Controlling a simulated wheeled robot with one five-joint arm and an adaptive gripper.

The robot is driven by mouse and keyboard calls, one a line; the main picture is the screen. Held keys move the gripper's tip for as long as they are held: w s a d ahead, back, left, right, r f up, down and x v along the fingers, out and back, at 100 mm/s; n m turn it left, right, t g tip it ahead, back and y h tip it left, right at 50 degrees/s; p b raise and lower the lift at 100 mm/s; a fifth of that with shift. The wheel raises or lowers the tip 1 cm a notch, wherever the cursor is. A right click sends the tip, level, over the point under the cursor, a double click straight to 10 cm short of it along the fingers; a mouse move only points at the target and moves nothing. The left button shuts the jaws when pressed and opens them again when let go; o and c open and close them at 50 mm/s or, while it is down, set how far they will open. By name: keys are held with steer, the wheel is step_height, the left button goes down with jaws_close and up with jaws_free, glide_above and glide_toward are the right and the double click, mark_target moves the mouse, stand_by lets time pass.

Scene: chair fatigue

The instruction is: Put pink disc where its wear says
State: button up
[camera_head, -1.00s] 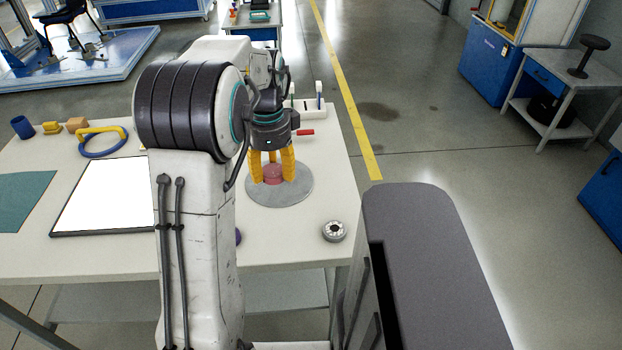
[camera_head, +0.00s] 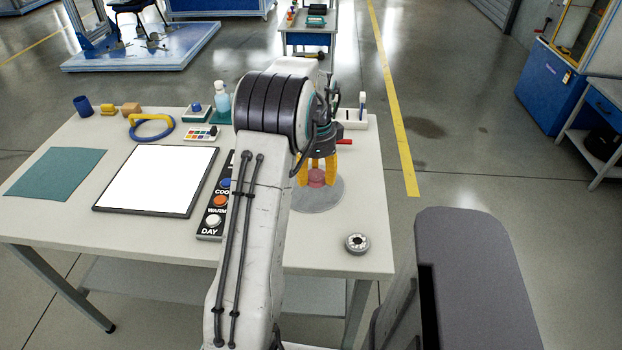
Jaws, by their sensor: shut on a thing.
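The pink disc (camera_head: 317,178) is between the yellow fingers of my gripper (camera_head: 317,174), over the round grey plate (camera_head: 325,198) on the right part of the table. My gripper points down and is shut on the disc. Whether the disc touches the plate is hard to tell. My arm hides part of the plate's left side. A white lit panel (camera_head: 156,179) lies flat on the table to the left. A black control box (camera_head: 209,222) with the words COOL, WARM and DAY and several buttons stands beside it, partly behind my arm.
A small metal ring-like part (camera_head: 357,243) lies near the front right edge. A green mat (camera_head: 55,174), a blue and yellow ring-shaped object (camera_head: 152,127), a blue cup (camera_head: 83,106) and a spray bottle (camera_head: 221,98) are on the table.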

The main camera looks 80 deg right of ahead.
mark_target(311, 169)
steer(key=d+f, duration=0.1)
steer(key=w+d+f, duration=0.1)
steer(key=d, duration=0.1)
steer(key=w+d+f+p, duration=0.1)
steer(key=d, duration=0.1)
steer(key=shift+w+d+f, duration=0.1)
steer(key=shift+d+f, duration=0.15)
steer(key=shift+f+p, duration=0.35)
steer(key=shift+f, duration=1.7)
steer(key=shift+f, duration=0.2)
steer(key=o, duration=1.1)
steer(key=shift+o, duration=0.2)
steer(key=shift+r, duration=0.1)
step_height(311, 169, up, 12)
steer(key=shift+r, duration=0.15)
